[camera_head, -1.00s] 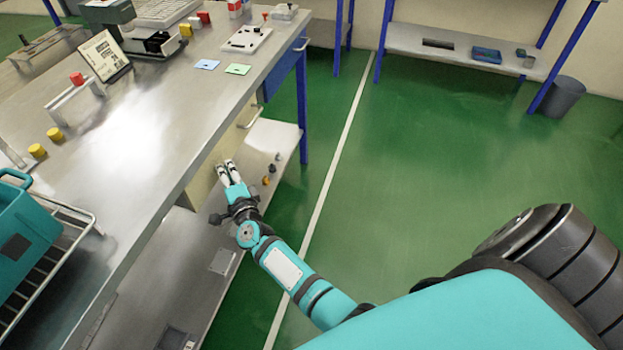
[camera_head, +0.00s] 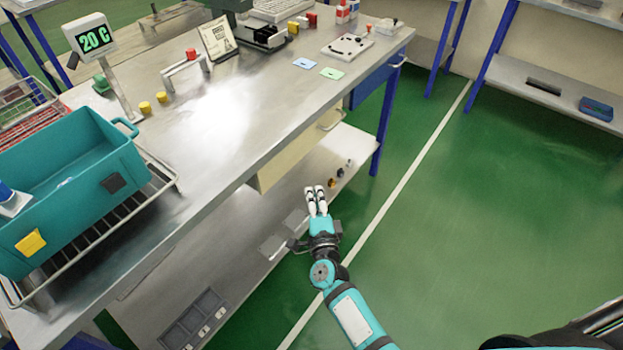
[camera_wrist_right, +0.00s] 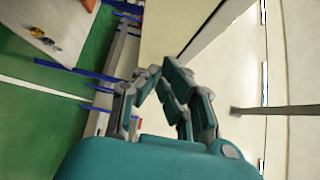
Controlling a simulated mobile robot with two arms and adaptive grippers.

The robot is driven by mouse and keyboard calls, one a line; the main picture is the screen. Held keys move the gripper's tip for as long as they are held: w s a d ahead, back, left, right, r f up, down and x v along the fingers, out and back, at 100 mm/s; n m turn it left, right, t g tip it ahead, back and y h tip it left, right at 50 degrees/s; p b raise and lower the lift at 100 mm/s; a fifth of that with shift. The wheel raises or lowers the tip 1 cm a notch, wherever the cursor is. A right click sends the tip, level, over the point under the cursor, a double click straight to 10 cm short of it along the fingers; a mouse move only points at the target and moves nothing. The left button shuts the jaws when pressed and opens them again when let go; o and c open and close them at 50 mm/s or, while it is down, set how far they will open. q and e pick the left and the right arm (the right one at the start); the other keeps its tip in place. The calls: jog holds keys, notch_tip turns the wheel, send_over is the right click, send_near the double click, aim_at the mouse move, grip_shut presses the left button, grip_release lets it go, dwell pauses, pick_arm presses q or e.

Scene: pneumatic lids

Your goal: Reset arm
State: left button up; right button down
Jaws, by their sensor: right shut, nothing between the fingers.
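My right gripper (camera_head: 316,202) is in the head view, beside the front of the workbench, near the beige drawer front. Its two fingers lie close together with nothing between them. In the right wrist view the gripper (camera_wrist_right: 160,78) shows its fingers pointing at a pale beige surface. The right arm reaches in from the lower right of the head view. My left gripper does not show in either view.
The metal workbench (camera_head: 225,150) carries a teal crate (camera_head: 75,190) on a wire rack, a display reading 20 C (camera_head: 95,40) and yellow knobs. A lower shelf (camera_head: 265,250) runs beneath it. Green floor (camera_head: 500,190) on the right is clear.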

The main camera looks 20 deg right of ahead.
jog(key=s+a+f+n+g+y, duration=0.15)
jog(key=s+f+n+g, duration=0.25)
jog(key=s+f+n, duration=0.8)
jog(key=s+f+n+g+y, duration=0.1)
jog(key=s+f+g+y, duration=0.25)
jog(key=s+f, duration=0.9)
jog(key=s+d+f+n+g+h, duration=0.1)
jog(key=s+d+f+n+g, duration=0.3)
jog(key=s+f, duration=0.4)
jog(key=s+d+f+n+g+h, duration=0.1)
jog(key=s+d+f+n+g, duration=0.3)
jog(key=s+f, duration=0.5)
jog(key=s+d+g, duration=0.1)
jog(key=s+d, duration=0.1)
jog(key=s, duration=0.5)
jog(key=shift+f+n+h, duration=0.3)
jog(key=shift+n+h, duration=0.1)
